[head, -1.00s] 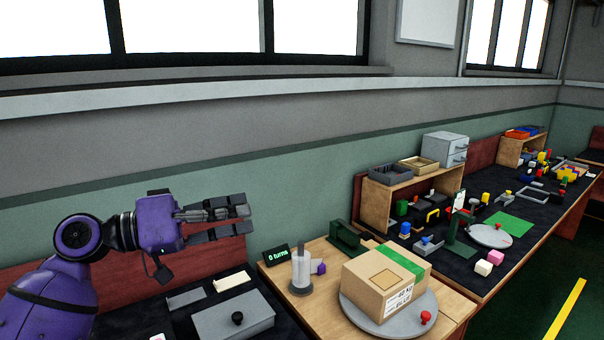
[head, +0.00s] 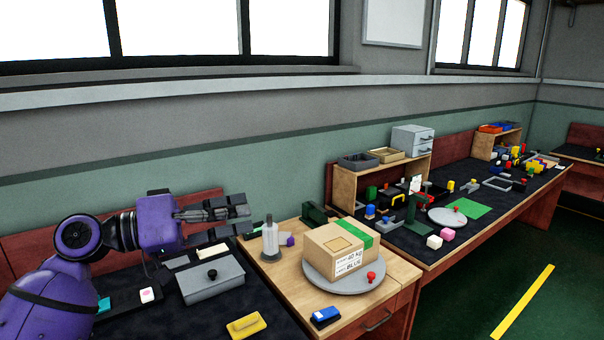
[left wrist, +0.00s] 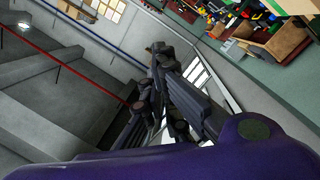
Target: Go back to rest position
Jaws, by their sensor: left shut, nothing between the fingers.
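My left gripper (head: 246,219) comes in from the left in the head view, on a purple arm. It is shut and empty, raised above the back of the dark bench, left of the wooden table. It also shows in the left wrist view (left wrist: 160,62), with nothing between its fingers. My right gripper is in neither view.
A cardboard box (head: 334,262) sits on a grey turntable (head: 322,285) with a red knob. A grey-and-white cylinder (head: 269,240) stands left of it. A grey lidded box (head: 196,284) and a yellow block (head: 246,325) lie on the dark bench. Green floor (head: 470,265) is clear at right.

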